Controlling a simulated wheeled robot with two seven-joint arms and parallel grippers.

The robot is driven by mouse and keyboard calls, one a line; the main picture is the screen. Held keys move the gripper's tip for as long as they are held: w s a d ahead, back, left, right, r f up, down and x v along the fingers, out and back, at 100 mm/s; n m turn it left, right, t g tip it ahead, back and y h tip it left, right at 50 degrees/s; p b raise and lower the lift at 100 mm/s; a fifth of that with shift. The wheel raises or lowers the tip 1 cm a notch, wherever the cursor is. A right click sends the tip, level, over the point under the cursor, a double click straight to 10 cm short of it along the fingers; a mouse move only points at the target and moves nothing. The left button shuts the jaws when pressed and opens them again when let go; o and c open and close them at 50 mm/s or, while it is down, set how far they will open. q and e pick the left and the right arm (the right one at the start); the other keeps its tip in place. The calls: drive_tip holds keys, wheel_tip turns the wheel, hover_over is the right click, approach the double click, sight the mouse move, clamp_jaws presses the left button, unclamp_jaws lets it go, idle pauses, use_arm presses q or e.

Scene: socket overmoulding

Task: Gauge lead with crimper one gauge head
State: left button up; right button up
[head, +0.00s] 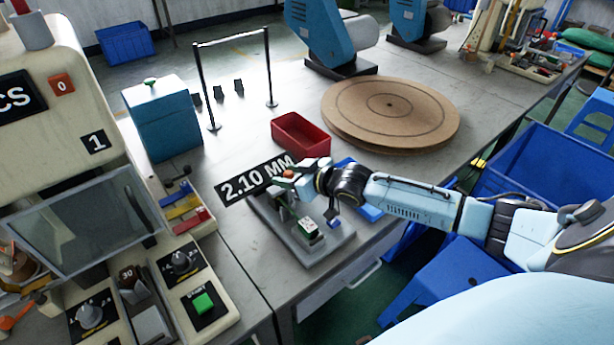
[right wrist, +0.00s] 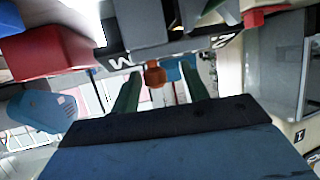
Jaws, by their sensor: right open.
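The gauge stand (head: 325,243) is a grey plate with upright metal parts and a small green-and-white block (head: 308,229), standing near the table's front edge. A black sign (head: 256,180) reading "2.10 MM" is at its back. My right gripper (head: 296,174) is at the upper part of the stand, beside a small orange knob (head: 288,174). In the right wrist view its two dark green fingers (right wrist: 160,90) are apart, with the orange knob (right wrist: 155,73) showing between them; I cannot tell whether they touch it. I cannot make out a lead. My left gripper is not in view.
A red bin (head: 300,135) and round brown turntable (head: 390,114) stand behind. A teal box (head: 165,120) and black frame (head: 235,80) are back left. A cream machine (head: 45,130) with a knob-and-button panel (head: 200,296) fills the left. Blue crates (head: 540,165) are right.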

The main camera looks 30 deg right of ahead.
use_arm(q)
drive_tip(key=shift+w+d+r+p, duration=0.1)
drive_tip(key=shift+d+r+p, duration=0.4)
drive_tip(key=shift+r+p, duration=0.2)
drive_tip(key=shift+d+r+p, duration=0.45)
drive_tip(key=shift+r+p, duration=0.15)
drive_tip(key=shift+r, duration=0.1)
use_arm(e)
drive_tip(key=v, duration=1.2)
drive_tip(key=shift+s, duration=0.3)
